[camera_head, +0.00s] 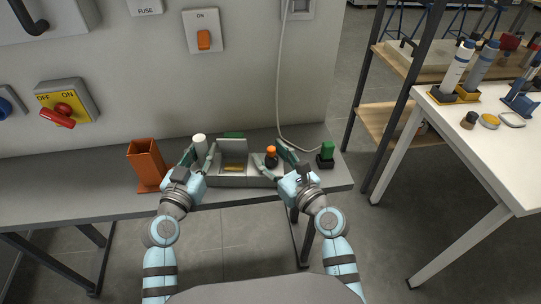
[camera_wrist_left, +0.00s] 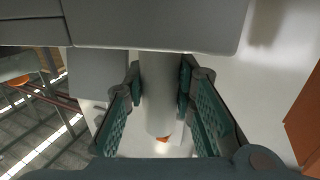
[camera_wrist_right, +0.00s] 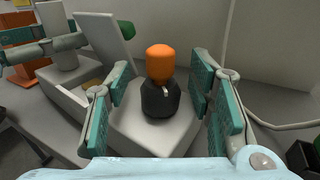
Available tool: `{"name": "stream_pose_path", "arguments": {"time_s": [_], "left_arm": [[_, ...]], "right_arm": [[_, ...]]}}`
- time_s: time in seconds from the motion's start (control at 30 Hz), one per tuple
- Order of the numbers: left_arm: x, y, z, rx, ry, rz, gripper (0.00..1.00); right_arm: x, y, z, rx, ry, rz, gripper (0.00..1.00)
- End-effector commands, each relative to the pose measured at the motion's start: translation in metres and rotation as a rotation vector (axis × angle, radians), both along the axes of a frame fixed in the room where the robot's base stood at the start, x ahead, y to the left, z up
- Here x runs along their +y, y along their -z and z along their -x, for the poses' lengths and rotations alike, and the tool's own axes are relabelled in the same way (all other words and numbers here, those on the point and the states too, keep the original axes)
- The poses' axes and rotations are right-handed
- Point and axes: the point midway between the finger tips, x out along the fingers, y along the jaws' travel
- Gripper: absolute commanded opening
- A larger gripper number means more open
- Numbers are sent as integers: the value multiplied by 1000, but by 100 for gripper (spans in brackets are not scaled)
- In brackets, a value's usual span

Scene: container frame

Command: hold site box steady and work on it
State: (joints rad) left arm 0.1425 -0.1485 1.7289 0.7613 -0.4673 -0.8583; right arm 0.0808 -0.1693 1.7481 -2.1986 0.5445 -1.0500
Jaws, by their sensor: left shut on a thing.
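The site box (camera_head: 236,180) is a light grey box on the grey bench, with its lid raised at the back and a yellowish item (camera_head: 233,168) inside. My left gripper (camera_head: 200,152) is shut on a white upright post (camera_head: 199,142) at the box's left; the post also shows between the fingers in the left wrist view (camera_wrist_left: 158,95). My right gripper (camera_head: 278,160) is open around a black knob with an orange cap (camera_head: 271,152) on the box's right part. In the right wrist view the knob (camera_wrist_right: 160,95) stands between the fingers with gaps on both sides.
An orange holder (camera_head: 147,163) stands left of the box. A green-topped black piece (camera_head: 326,154) with a cable stands at the bench's right end. Wall switches hang behind. A white table (camera_head: 490,150) with tools stands at right. The bench is clear at far left.

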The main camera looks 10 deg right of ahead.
Motion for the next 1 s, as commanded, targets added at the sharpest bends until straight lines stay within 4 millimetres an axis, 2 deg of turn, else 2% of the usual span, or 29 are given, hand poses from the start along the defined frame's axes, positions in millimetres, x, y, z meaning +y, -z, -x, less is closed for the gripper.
{"name": "stream_pose_path", "arguments": {"time_s": [0.17, 0.27, 0.53, 0.7, 1.0], "left_arm": [[0, -1, 0, -2, -1, 1, 0], [0, -1, 0, -2, -1, 0, 0], [0, -1, 0, -1, -1, -1, 0], [1, -1, 0, -2, -1, 0, 0], [0, -1, 0, -2, -1, 0, 0]], "right_arm": [[-1, 0, 2, 0, 0, 1, 48], [-7, 1, 13, 0, 1, 1, 48], [-38, 1, 78, 2, 0, 4, 48], [-51, 1, 104, 2, 0, 2, 48], [-53, 0, 108, 0, 0, 0, 48]]}}
